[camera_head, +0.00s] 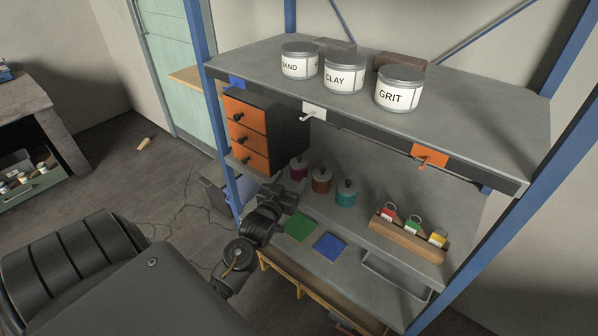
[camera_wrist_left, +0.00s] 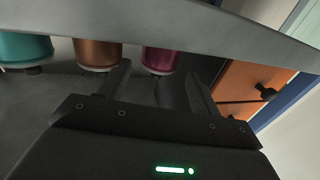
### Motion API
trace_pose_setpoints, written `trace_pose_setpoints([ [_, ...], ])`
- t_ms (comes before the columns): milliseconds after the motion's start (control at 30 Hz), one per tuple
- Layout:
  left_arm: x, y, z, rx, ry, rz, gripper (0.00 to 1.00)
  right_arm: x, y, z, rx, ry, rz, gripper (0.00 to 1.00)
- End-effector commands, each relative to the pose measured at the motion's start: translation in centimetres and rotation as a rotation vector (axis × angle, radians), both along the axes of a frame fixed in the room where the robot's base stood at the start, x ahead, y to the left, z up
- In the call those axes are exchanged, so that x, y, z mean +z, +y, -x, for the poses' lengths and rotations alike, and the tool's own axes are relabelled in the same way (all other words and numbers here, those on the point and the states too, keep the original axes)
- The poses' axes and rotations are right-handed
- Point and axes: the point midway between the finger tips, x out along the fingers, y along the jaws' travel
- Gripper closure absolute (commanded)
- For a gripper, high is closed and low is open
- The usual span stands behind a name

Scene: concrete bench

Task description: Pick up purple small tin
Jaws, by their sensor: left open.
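The purple small tin (camera_head: 298,170), magenta with a dark knobbed lid, stands on the lower shelf right of the orange drawers. My left gripper (camera_head: 291,187) is just in front of it, with its fingers open and empty. My right gripper is not in view.
A copper tin (camera_head: 321,181) and a teal tin (camera_head: 345,194) stand to the right in a row. The orange drawer unit (camera_head: 249,131) is close on the left. The upper shelf (camera_head: 445,135) overhangs. Green (camera_head: 301,228) and blue squares (camera_head: 330,246) lie in front.

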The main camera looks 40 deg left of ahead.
Motion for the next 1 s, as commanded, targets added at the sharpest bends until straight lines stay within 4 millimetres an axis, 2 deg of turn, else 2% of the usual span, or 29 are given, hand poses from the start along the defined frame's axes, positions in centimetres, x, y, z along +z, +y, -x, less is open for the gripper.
trace_pose_setpoints([
  [167, 0.1, 0.2, -0.4, 0.001, 0.000, 0.000, 0.36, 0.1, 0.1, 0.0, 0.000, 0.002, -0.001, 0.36],
  [367, 0.9, 1.0, -3.1, 0.001, -0.001, 0.001, 0.36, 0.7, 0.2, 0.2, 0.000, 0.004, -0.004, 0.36],
  [500, 0.6, 1.4, -4.6, 0.001, 0.000, 0.000, 0.36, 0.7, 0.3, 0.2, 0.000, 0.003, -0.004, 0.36],
  [800, 0.6, 1.5, -5.0, 0.000, 0.000, 0.000, 0.36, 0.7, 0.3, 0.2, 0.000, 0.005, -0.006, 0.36],
  [1000, 0.6, 1.5, -5.0, 0.001, 0.001, 0.000, 0.63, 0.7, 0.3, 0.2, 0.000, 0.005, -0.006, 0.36],
])
